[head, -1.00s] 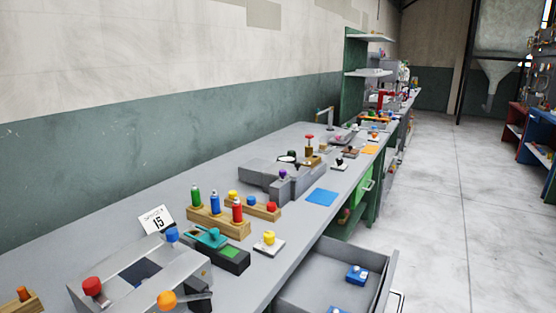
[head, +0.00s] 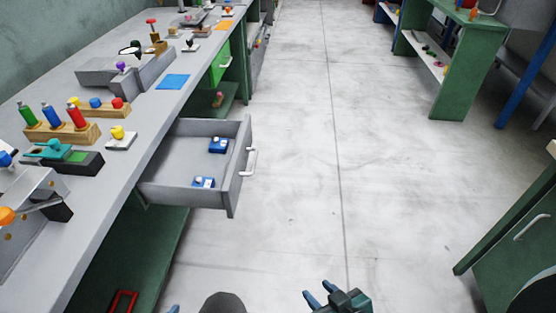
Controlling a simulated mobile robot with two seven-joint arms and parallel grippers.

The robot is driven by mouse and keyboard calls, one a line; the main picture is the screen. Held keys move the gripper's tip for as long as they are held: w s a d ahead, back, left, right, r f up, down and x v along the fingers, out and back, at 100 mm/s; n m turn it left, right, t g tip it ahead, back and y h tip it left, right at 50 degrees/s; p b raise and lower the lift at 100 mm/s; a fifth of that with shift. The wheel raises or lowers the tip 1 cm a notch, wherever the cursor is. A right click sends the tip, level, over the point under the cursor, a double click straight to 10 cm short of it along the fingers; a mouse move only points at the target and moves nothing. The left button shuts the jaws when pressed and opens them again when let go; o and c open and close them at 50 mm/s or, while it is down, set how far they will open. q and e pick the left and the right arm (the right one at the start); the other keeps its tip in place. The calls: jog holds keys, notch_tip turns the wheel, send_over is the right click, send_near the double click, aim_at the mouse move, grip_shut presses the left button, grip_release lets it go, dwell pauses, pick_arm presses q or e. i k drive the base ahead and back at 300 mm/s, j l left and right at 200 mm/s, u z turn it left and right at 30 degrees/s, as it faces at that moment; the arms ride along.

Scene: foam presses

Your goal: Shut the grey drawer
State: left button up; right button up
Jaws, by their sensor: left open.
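The grey drawer (head: 232,190) is pulled out from under the left bench, with its silver handle (head: 250,162) facing right over the floor. Two small blue items lie inside, one near the back (head: 217,146) and one near the front (head: 203,183). My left gripper (head: 173,309) is open at the bottom edge, with only a tip in view, apart from the drawer. My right gripper (head: 320,293) is low at the bottom centre, apart from the drawer; its teal fingers are partly seen, and how far they are open is unclear.
The grey bench top (head: 140,155) carries bottles in a wooden rack (head: 62,132), a blue mat (head: 173,82) and a yellow-knobbed block (head: 120,138). A green cabinet (head: 510,240) stands at right. The floor (head: 320,150) right of the drawer is clear.

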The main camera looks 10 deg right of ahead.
aim_at(183, 154)
jog(key=i+j, duration=0.25)
jog(key=i, duration=0.15)
jog(key=i+j, duration=0.25)
jog(key=i, duration=0.15)
